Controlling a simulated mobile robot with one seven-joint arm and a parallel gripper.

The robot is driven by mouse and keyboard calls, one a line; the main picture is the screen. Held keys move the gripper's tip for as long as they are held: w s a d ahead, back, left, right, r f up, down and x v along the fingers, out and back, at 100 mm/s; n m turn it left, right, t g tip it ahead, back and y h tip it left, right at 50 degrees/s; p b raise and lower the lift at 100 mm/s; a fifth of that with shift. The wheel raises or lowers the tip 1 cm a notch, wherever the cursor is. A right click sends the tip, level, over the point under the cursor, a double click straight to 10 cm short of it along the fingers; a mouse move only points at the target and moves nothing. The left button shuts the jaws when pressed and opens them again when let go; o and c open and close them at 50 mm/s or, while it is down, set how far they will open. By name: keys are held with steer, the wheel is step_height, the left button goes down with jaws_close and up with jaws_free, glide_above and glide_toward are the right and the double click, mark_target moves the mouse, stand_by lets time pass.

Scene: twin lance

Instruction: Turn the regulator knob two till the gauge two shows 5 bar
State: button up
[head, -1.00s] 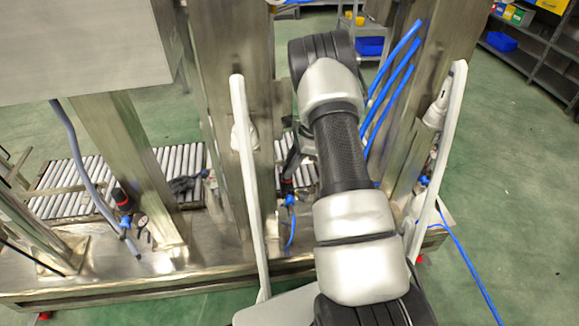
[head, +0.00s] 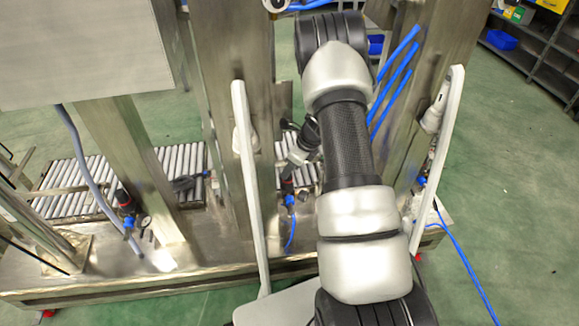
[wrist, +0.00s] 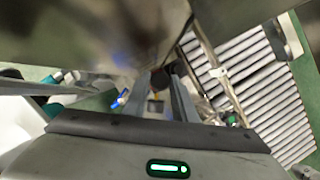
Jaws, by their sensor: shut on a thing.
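The regulator at the middle post has a dark knob (head: 287,186) with red on it and a blue fitting below, in the head view. My gripper reaches down to this knob behind my arm; its fingers are mostly hidden there. In the wrist view my gripper (wrist: 161,88) is shut on a dark round knob (wrist: 158,80) between its two fingers. Gauge two's dial and reading cannot be made out. A second regulator (head: 123,199) with a dark and red knob stands at the left post, with a small gauge (head: 145,222) beside it, too small to read.
Steel posts (head: 237,100) stand close on both sides of my arm. A roller conveyor (head: 65,185) lies behind the steel base. Blue hoses (head: 395,75) run along the right post. A grey cabinet (head: 80,50) fills the upper left. Green floor is free at the right.

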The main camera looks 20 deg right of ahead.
steer(key=shift+m+t+h, duration=0.3)
steer(key=shift+m, duration=0.8)
steer(key=o, duration=1)
steer(key=shift+o, duration=0.2)
steer(key=p+v, duration=0.5)
steer(key=v, duration=1.2)
steer(key=shift+r, duration=0.2)
